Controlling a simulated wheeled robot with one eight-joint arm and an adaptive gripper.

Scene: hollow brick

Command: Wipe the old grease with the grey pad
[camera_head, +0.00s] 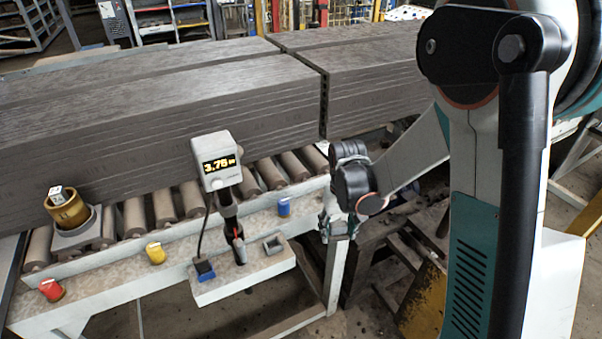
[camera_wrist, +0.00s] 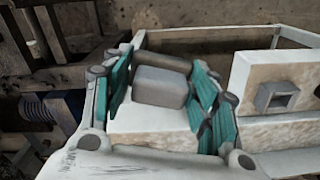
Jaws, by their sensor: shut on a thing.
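My gripper (camera_head: 338,226) is at the right end of the pale bench in the head view. In the wrist view its teal fingers (camera_wrist: 160,95) are closed around a grey block, the grey pad (camera_wrist: 160,86). The pad is hidden or too small to make out in the head view. In the wrist view it hangs over a pale surface; I cannot tell whether it touches. I cannot make out a clear patch of old grease in either view.
Long grey hollow bricks (camera_head: 140,120) lie on rollers (camera_head: 165,207). A display (camera_head: 217,160) stands on the front ledge (camera_head: 240,283), beside a square grey holder (camera_head: 273,243). A brass cup (camera_head: 67,208) stands left. Red (camera_head: 52,290), yellow (camera_head: 155,253) and blue (camera_head: 284,207) pieces line the bench.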

